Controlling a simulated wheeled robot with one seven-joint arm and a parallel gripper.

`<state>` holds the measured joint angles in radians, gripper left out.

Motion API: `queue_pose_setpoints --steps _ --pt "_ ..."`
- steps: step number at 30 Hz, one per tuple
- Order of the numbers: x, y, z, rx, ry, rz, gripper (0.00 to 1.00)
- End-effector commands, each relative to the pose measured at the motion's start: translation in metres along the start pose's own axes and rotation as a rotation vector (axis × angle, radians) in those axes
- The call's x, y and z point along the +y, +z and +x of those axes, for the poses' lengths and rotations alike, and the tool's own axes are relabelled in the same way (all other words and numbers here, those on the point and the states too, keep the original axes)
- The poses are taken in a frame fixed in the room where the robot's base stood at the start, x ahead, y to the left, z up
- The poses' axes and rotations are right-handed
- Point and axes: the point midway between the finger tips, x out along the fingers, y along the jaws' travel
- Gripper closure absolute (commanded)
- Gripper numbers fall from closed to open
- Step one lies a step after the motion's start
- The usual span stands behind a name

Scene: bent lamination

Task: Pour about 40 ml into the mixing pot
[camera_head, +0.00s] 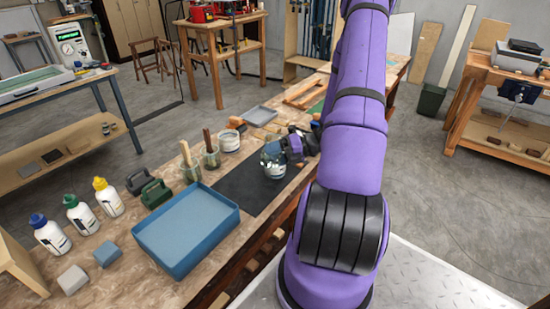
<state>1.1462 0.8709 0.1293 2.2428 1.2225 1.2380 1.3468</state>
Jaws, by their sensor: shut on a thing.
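My gripper (284,148) is at the far end of my purple arm, over the far part of a black mat (240,187) on the workbench. It is shut on a small clear vessel (270,152), which looks like glass. The vessel looks tilted, but its mouth and contents are too small to make out. A pale, shiny pot (276,170), perhaps the mixing pot, shows on the mat just below the vessel and is partly hidden by it. I cannot tell whether the two touch or whether liquid is flowing.
Left of the mat are glass jars with brushes (211,155), a white tub (229,140) and a blue tray (188,230). The mat's near part is clear.

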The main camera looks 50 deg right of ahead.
Motion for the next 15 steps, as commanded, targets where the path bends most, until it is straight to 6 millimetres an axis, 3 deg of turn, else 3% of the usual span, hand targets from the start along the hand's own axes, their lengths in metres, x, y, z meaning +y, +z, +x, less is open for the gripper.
queue_pose_setpoints --steps 15 --pt "0.0035 -0.0029 0.0006 0.006 0.018 0.043 0.65"
